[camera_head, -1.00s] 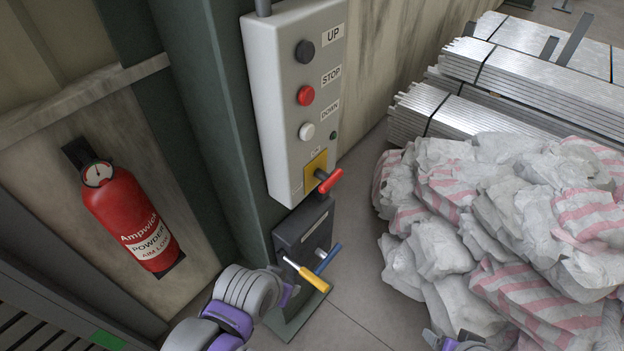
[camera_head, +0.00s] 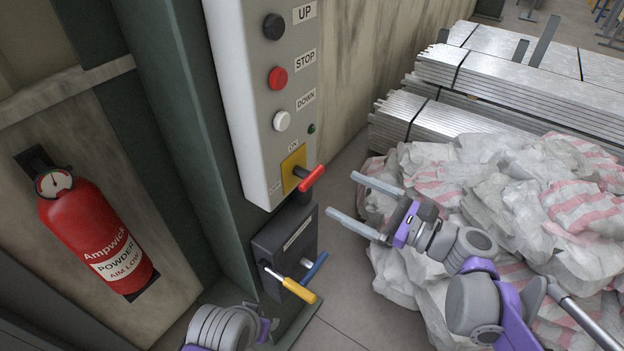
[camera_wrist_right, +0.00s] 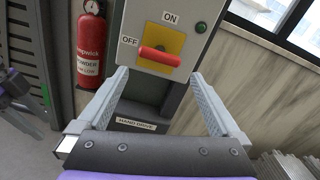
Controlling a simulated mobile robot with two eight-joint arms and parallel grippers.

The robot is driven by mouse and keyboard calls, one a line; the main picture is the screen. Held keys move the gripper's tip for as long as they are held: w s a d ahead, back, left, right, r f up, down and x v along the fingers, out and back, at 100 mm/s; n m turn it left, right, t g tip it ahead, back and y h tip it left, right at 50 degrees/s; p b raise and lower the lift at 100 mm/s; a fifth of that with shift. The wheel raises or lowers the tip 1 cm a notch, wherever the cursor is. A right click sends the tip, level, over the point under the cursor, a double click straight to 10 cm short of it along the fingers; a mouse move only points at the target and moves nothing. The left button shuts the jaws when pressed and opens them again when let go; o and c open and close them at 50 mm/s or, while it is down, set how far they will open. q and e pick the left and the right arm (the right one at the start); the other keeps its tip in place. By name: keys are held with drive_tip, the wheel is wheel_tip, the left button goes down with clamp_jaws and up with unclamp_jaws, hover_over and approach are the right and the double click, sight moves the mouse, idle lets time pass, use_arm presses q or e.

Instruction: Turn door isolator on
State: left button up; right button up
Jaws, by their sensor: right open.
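The door isolator is a red handle (camera_head: 312,178) on a yellow plate (camera_head: 292,167), low on the grey control box (camera_head: 245,100). In the right wrist view the red handle (camera_wrist_right: 160,57) lies across the yellow plate (camera_wrist_right: 168,40), roughly level, with OFF to its left and ON above. My right gripper (camera_head: 342,194) is open and empty, just right of the handle and apart from it. In the right wrist view its fingers (camera_wrist_right: 158,73) are spread below the handle. My left arm shows at the bottom of the head view; its finger state is unclear.
A lower dark box (camera_head: 288,240) carries yellow (camera_head: 298,290) and blue (camera_head: 315,268) levers. A fire extinguisher (camera_head: 95,235) hangs on the left. Sacks (camera_head: 500,180) and stacked metal planks (camera_head: 500,85) stand on the right. UP, STOP and DOWN buttons sit above the isolator.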

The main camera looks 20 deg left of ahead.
sight(312, 178)
drive_tip(key=x, duration=0.9)
drive_tip(key=shift+a, duration=0.15)
drive_tip(key=shift+c, duration=0.2)
drive_tip(key=c, duration=1)
